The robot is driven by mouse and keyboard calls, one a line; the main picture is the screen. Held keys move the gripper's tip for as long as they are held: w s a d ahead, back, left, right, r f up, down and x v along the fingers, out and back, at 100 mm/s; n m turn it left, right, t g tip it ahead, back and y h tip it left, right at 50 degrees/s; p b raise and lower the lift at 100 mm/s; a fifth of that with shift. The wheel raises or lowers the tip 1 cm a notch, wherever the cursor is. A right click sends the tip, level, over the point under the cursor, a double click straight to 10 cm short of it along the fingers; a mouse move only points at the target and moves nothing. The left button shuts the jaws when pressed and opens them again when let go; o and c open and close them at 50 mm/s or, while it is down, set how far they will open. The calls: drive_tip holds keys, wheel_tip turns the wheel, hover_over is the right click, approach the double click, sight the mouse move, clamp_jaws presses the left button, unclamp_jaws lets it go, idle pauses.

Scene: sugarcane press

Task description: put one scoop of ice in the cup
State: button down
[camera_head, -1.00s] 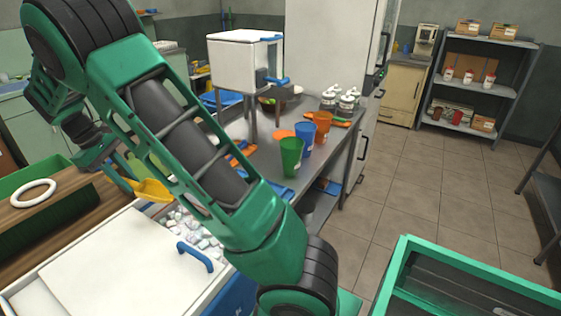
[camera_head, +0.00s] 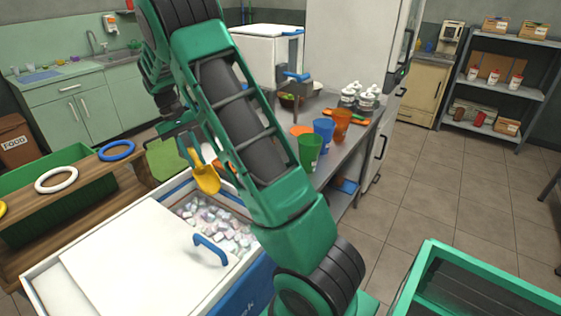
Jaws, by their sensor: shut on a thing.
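My gripper (camera_head: 187,148) is shut on a yellow scoop (camera_head: 207,178), which hangs tilted downward above the open part of the ice chest (camera_head: 46,303). I cannot tell whether the scoop holds any ice. Pale ice cubes (camera_head: 222,226) lie in the chest opening below and to the right of the scoop. A green cup (camera_head: 310,153), a blue cup (camera_head: 324,134) and an orange cup (camera_head: 341,123) stand upright in a row on the steel counter (camera_head: 345,157). My arm hides part of the counter and the chest's far edge.
The chest's white lid (camera_head: 135,260) with a blue handle (camera_head: 210,250) covers its near left part. A wooden board (camera_head: 80,190) with rings lies to the left. A white machine (camera_head: 265,45) and jars (camera_head: 360,95) stand behind the cups.

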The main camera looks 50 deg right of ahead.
drive_tip(key=s+d+m+y, duration=0.1)
drive_tip(key=s+d+m, duration=0.2)
drive_tip(key=d+m, duration=0.1)
drive_tip(key=s+d+m+t+y, duration=0.1)
drive_tip(key=s+d+m+y, duration=0.1)
drive_tip(key=s+d+m, duration=0.2)
drive_tip(key=s+d+m+y, duration=0.2)
drive_tip(key=s+d+m, duration=0.2)
drive_tip(key=m, duration=0.1)
drive_tip(key=shift+s+d+f+m, duration=0.2)
drive_tip(key=shift+f+m, duration=0.1)
drive_tip(key=shift+m, duration=0.1)
drive_tip(key=s+d+m+t, duration=0.1)
drive_tip(key=s+m, duration=0.1)
drive_tip(key=s+d+m+t, duration=0.1)
drive_tip(key=s+m, duration=0.1)
drive_tip(key=m, duration=0.1)
drive_tip(key=s+m+t, duration=0.1)
drive_tip(key=s+m, duration=0.1)
drive_tip(key=shift+d+r+m+t+y, duration=0.3)
drive_tip(key=shift+d+y, duration=0.1)
drive_tip(key=s+r+m+t+h, duration=0.1)
drive_tip(key=s+m+t+h, duration=0.1)
drive_tip(key=s+m, duration=0.4)
drive_tip(key=shift+s+d+r+m+t, duration=0.4)
drive_tip(key=shift+m+t, duration=0.4)
drive_tip(key=shift+m, duration=1.3)
drive_tip(key=shift+w, duration=0.15)
